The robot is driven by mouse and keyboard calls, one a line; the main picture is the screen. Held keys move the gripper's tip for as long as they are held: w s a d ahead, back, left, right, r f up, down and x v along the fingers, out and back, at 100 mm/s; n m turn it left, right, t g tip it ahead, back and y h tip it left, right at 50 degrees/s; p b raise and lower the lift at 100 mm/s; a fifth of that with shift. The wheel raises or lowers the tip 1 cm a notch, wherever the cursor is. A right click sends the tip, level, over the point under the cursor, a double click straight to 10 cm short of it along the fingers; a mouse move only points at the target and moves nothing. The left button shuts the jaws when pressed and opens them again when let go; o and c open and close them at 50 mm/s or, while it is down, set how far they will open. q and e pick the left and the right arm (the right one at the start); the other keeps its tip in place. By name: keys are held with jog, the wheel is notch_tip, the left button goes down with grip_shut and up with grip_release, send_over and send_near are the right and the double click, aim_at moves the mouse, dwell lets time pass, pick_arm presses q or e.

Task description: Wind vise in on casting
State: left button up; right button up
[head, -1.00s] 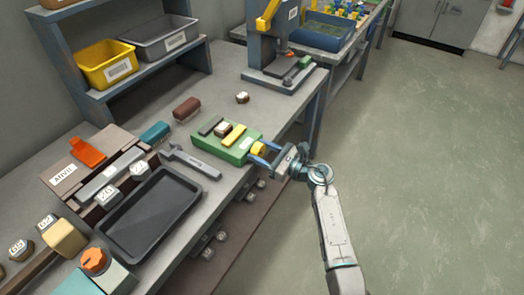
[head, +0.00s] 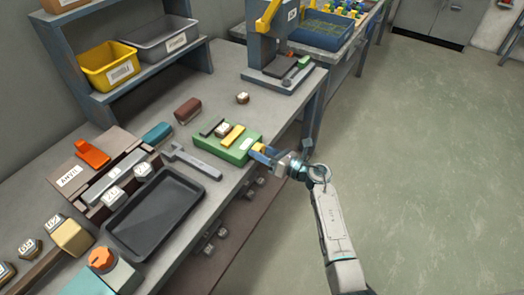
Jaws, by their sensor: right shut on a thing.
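The green vise (head: 236,153) sits at the bench's front edge. Its dark jaw (head: 211,127) and yellow jaw (head: 232,135) stand on top, with a small pale casting (head: 222,131) between them. I cannot tell whether both jaws touch the casting. My right gripper (head: 264,152) is at the vise's front side, shut on the yellow vise handle (head: 259,148), which its blue fingers partly hide. My left gripper is not in view.
A grey wrench (head: 196,163) and a black tray (head: 158,211) lie left of the vise. Another small block (head: 242,97) and a press (head: 275,55) stand behind it. Open floor lies to the right.

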dwell(0.3)
jog(key=o, duration=1)
jog(key=b+v, duration=0.2)
jog(key=v, duration=0.9)
jog(key=shift+b, duration=0.35)
